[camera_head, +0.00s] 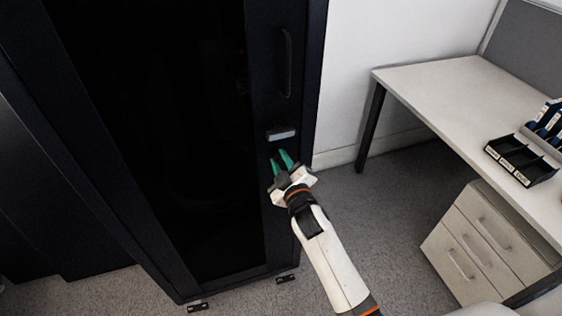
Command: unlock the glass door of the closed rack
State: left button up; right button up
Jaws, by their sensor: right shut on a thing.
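The closed rack (291,22) is tall and black and stands at the left, with its dark glass door (160,130) shut. A long handle (287,63) is on the door's right frame. Below it is a small pale plate (281,134). My right gripper (281,162) has green fingertips at the door frame just below this plate. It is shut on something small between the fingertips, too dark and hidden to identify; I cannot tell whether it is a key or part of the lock. My left gripper is out of view.
A white desk (450,95) stands at the right with a black compartment tray (522,160) on it. A white drawer unit (485,245) is under the desk. Grey carpet (385,190) is clear between rack and desk.

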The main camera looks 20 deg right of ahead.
jog(key=o, duration=1)
jog(key=s+b, duration=0.1)
jog(key=s, duration=1.1)
jog(key=shift+d, duration=0.2)
jog(key=shift+f, duration=0.15)
jog(key=s+f+m+g, duration=0.1)
jog(key=s+f+g, duration=0.2)
jog(key=f, duration=0.8)
jog(key=s+f+m+g, duration=0.1)
jog(key=s+f+g, duration=0.25)
jog(key=f, duration=0.75)
jog(key=s+f+m+g, duration=0.1)
jog(key=s+f+g, duration=0.15)
jog(key=f, duration=0.85)
jog(key=s+d+f+m+g, duration=0.1)
jog(key=s+d+f+g, duration=0.1)
jog(key=s+f, duration=0.4)
jog(key=s+d+f+m+g, duration=0.1)
jog(key=s+f, duration=0.6)
jog(key=s, duration=0.7)
jog(key=s+d+f+m+g, duration=0.1)
jog(key=s+d+f+g, duration=0.2)
jog(key=s, duration=0.7)
notch_tip(320, 180, down, 3)
jog(key=shift+f+m+g+h, duration=0.15)
jog(key=shift+m+g+h, duration=0.2)
jog(key=shift+g, duration=0.65)
